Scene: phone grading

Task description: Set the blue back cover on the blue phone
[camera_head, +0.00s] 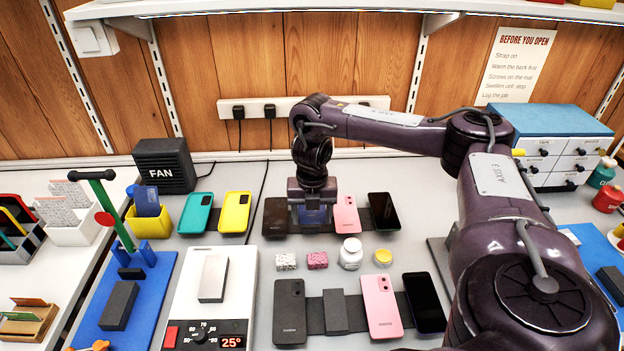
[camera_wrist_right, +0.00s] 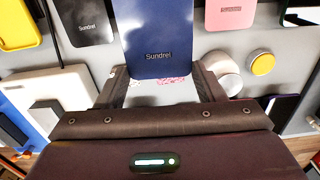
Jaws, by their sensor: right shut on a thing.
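My right gripper (camera_head: 312,196) points down over the back row of phones, in the upper middle of the head view. It is shut on a blue panel (camera_head: 313,215) lettered "Sundrel", which looks like the blue back cover. In the right wrist view the blue back cover (camera_wrist_right: 158,35) lies between the two fingers (camera_wrist_right: 160,88), lettered face toward the camera. I cannot tell whether it touches anything beneath. No separate blue phone can be made out; it may be hidden under the panel and gripper. My left gripper is not in view.
A black phone (camera_head: 275,217) and a pink phone (camera_head: 346,213) flank the gripper closely. Small speckled boxes (camera_head: 317,260), a white jar (camera_head: 350,254) and a front phone row stand nearer. A heating plate (camera_head: 185,300) and yellow bin (camera_head: 150,224) are left. Grey bench shows between.

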